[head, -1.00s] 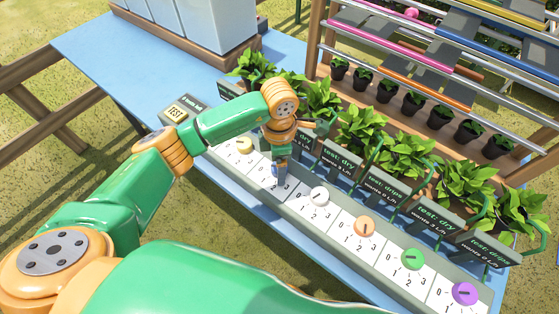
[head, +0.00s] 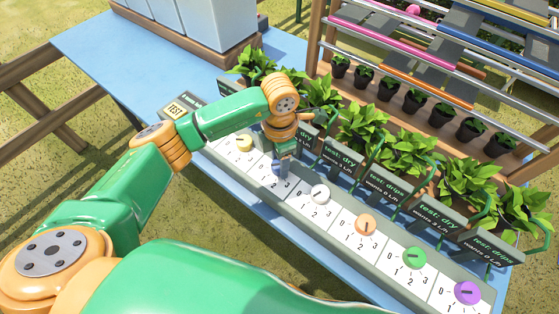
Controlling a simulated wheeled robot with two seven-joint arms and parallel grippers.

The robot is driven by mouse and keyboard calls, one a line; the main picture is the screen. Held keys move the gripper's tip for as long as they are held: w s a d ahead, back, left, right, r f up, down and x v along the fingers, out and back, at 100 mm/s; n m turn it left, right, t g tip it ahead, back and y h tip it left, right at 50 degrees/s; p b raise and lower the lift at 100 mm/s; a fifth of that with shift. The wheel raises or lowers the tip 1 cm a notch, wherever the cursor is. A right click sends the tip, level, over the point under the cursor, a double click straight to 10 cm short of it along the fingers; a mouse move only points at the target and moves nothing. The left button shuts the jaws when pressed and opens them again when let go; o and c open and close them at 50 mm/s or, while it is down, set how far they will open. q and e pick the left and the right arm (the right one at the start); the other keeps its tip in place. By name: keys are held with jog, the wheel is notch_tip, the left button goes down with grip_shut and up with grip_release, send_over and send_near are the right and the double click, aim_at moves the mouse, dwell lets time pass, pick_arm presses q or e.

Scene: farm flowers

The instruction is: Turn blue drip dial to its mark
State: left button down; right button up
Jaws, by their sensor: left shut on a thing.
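The blue dial (head: 282,169) sits on the grey dial strip (head: 262,207), between the yellow and white dials. My left gripper (head: 283,162) points down over it and is shut on it. The fingers cover most of the dial, so its pointer cannot be read. Its plate shows a 2 and a 3 in front. The sign behind this dial is mostly hidden by my wrist. My right gripper is not in view.
Yellow (head: 244,142), white (head: 320,193), orange (head: 365,225), green (head: 414,259) and purple (head: 467,292) dials share the strip. Potted plants and signs, such as one reading dry (head: 341,159), stand close behind. A TEST button (head: 176,109) is at the strip's left end.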

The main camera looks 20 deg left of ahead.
pick_arm(q)
jog(key=n+b, duration=0.1)
jog(key=n, duration=1.1)
jog(key=shift+b, duration=0.4)
jog(key=shift+n, duration=0.4)
jog(key=shift+c, duration=1.4)
grip_release()
notch_tip(320, 180, up, 7)
jog(key=shift+r+b, duration=0.1)
jog(key=shift+b, duration=0.45)
